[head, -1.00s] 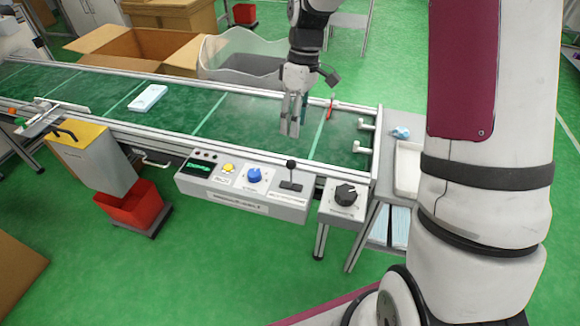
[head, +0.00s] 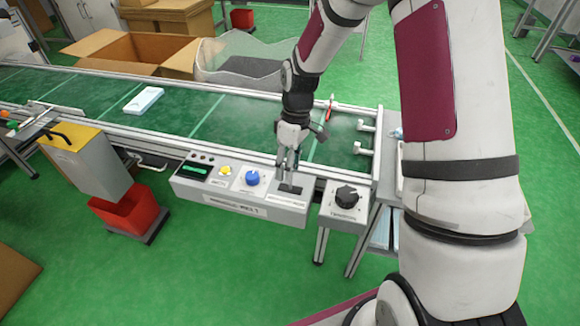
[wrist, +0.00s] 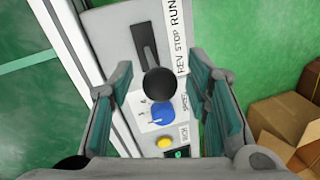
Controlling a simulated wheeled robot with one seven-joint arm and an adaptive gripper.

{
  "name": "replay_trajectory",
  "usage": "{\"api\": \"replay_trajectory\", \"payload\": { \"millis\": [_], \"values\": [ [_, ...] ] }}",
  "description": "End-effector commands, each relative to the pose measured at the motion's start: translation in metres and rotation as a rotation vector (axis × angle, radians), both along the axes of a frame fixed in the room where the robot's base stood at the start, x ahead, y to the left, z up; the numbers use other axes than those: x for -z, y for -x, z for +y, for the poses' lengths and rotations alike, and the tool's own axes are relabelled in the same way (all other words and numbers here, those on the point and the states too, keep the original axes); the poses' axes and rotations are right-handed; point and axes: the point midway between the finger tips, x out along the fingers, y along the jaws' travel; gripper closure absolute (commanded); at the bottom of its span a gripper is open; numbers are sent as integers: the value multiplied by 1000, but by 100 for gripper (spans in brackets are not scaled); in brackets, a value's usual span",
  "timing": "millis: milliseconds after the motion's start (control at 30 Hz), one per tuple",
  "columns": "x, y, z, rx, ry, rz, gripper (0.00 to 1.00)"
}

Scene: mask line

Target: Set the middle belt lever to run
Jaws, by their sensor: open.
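The belt lever has a round black knob (wrist: 160,84) and a dark slot plate (wrist: 145,42), on a grey control panel (head: 230,198) at the belt's front edge. White labels beside the slot read RUN, STOP and REV, with RUN at the top of the wrist view. The knob appears beside REV and STOP there, but I cannot tell the lever's exact setting. My gripper (head: 288,163) is open over the lever, pointing down. In the wrist view the knob shows between the two spread fingers, with gaps on both sides. In the head view my gripper hides most of the lever.
A blue knob (head: 252,178) and a yellow button (head: 225,170) sit left of the lever. A box with a black dial (head: 347,196) stands to its right. A white item (head: 144,100) lies on the green belt (head: 185,112). Cardboard boxes stand behind.

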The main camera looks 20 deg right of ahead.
Motion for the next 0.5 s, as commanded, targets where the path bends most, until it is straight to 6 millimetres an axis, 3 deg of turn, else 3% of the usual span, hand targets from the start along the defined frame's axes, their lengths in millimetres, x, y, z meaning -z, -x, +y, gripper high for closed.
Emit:
{"api": "replay_trajectory", "payload": {
  "millis": [233,433,500],
  "values": [
    [0,0,0,0,0,0,56],
    [0,0,0,0,0,-1,100],
    [0,0,0,0,-1,-1,100]
  ]
}}
